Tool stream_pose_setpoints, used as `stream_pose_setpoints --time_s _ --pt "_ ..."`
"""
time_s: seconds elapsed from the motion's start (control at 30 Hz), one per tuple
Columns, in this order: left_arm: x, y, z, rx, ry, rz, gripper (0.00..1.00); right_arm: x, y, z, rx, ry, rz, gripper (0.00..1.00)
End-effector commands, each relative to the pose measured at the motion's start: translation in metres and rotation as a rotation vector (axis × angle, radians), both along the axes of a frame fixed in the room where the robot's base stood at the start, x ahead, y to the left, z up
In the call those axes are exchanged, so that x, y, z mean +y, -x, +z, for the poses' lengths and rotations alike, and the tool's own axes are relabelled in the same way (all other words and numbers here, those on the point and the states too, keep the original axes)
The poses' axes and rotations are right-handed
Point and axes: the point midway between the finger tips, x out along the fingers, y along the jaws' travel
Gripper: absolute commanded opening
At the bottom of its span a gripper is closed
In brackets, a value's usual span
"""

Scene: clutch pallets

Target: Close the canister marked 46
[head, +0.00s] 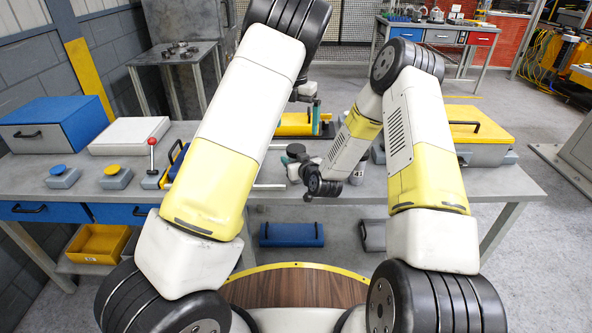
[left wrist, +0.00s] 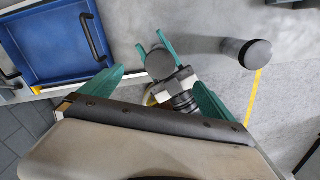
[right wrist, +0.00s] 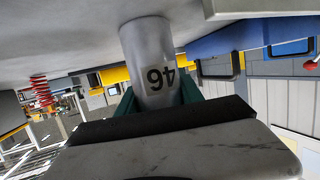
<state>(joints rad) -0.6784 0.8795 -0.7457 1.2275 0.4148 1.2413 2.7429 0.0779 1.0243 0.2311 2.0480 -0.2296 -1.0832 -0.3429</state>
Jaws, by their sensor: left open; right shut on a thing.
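The canister marked 46 (right wrist: 146,48) is a grey cylinder, its label upside down in the right wrist view. My right gripper (right wrist: 156,98) is shut around it. In the left wrist view its round dark grey top (left wrist: 159,64) shows between the teal fingers of the right gripper; I cannot tell whether that is a lid or an open mouth. In the head view this dark top (head: 296,149) shows above the bench. My left gripper (head: 316,122) is open and empty; in its own wrist view the fingers (left wrist: 160,88) spread wide above the held canister.
Another canister with a dark top (left wrist: 256,53) stands near the held one. A pale labelled canister (head: 357,174) shows partly behind my right arm. A red-knobbed lever (head: 152,158) stands on the bench.

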Motion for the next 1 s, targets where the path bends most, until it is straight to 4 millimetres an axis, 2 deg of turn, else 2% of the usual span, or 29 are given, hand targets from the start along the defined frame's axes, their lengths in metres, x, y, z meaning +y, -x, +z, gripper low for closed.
stream_pose_setpoints --time_s 0.03,0.2,0.4,0.57,0.8,0.83,0.93,1.0 --pt "0.000 -0.001 0.013 -0.005 0.002 -0.001 1.00 0.000 0.000 0.000 -0.001 0.000 0.000 0.00" --pt "-0.001 -0.001 0.049 -0.004 0.002 -0.002 1.00 0.000 0.000 0.000 -0.001 0.000 0.000 0.00" --pt "0.000 -0.001 0.077 -0.002 0.001 -0.002 1.00 0.000 0.000 0.000 -0.001 0.000 0.000 0.00" --pt "0.000 0.000 0.085 0.000 0.000 -0.001 1.00 0.000 0.000 0.000 -0.001 0.000 0.000 0.00" --pt "0.000 0.000 0.085 0.000 0.000 -0.001 1.00 0.000 0.000 0.000 -0.001 0.000 0.000 0.00" --pt "0.000 0.000 0.085 0.000 0.000 -0.001 1.00 0.000 0.000 0.000 -0.001 0.000 0.000 0.47" --pt "0.000 0.000 0.085 0.000 0.000 -0.001 1.00 0.000 0.000 0.000 -0.001 0.000 0.000 0.67" --pt "0.000 0.000 0.085 0.000 0.000 -0.001 1.00 0.000 0.000 0.000 -0.001 0.000 0.000 0.69"
